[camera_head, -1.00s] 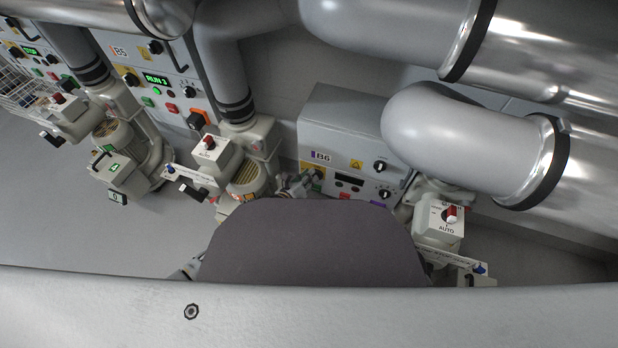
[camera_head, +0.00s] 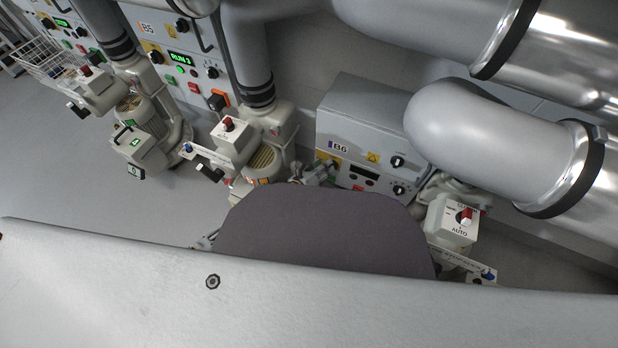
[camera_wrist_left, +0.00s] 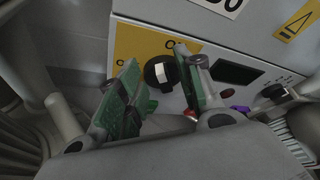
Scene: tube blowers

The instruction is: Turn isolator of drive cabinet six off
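Drive cabinet B6 (camera_head: 362,120) is the grey cabinet in the middle of the head view. Its isolator, a black rotary knob with a white bar (camera_wrist_left: 160,73), sits on a yellow plate (camera_wrist_left: 128,42) at the cabinet's left in the left wrist view. The white bar points roughly up and down in that view. My left gripper (camera_head: 318,172) is at the left end of the cabinet front. In the left wrist view my left gripper (camera_wrist_left: 160,88) is open, its green-padded fingers on either side of the knob, with gaps visible. Right gripper is out of view.
B6's display (camera_head: 364,172) is dark. Cabinet B5 (camera_head: 178,58) with a lit RUN 3 display stands to the left. A blower (camera_head: 262,160) is just left of my gripper. A big grey pipe (camera_head: 470,130) and a white AUTO switch box (camera_head: 452,222) are to the right.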

